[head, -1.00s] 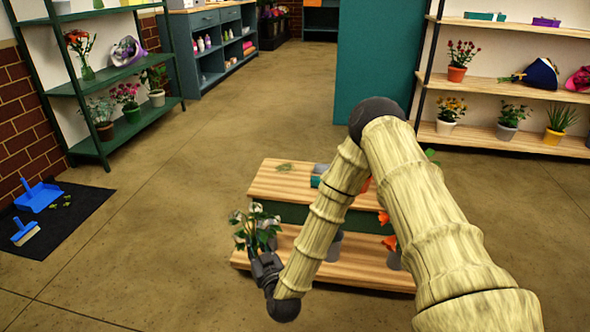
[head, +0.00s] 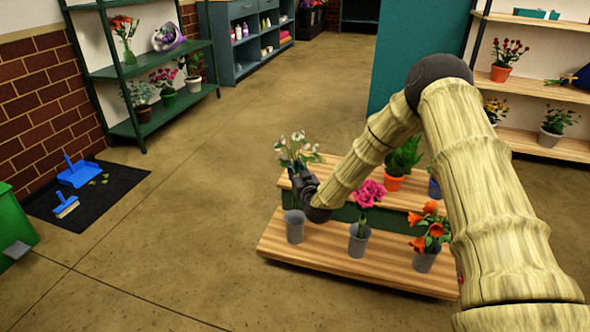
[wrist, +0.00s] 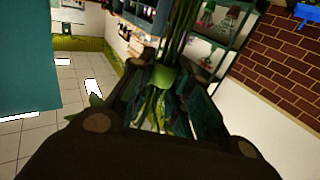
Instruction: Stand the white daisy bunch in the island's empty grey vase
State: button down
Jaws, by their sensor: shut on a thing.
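The white daisy bunch (head: 295,148) is upright, with white blooms and green leaves. My gripper (head: 302,178) is shut on its stems. In the wrist view the green stems (wrist: 176,45) run up between the fingers, with a green band (wrist: 163,77) around them. A grey vase (head: 294,228) with no flowers showing stands at the left end of the island's lower wooden tier (head: 340,264). My gripper and the bunch appear above this vase in the head view; the stem ends are hidden behind the gripper there.
On the same tier stand a grey vase with pink flowers (head: 369,193) and one with orange flowers (head: 429,232). A potted fern (head: 404,158) is on the upper tier. A black mat (head: 122,199) with a blue dustpan (head: 78,173) lies left. The floor between is clear.

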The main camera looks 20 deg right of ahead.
jog(key=b, duration=0.9)
send_over(296, 207)
jog(key=w, duration=0.2)
jog(key=shift+s+d+f, duration=0.1)
jog(key=shift+s+f, duration=0.05)
jog(key=shift+f, duration=2.7)
jog(key=shift+s+f, duration=0.1)
jog(key=shift+f, duration=2.75)
jog(key=shift+f+b, duration=0.5)
jog(key=shift+f, duration=2.3)
jog(key=c, duration=1.3)
grip_release()
jog(key=shift+o, duration=0.2)
jog(key=s, duration=1.2)
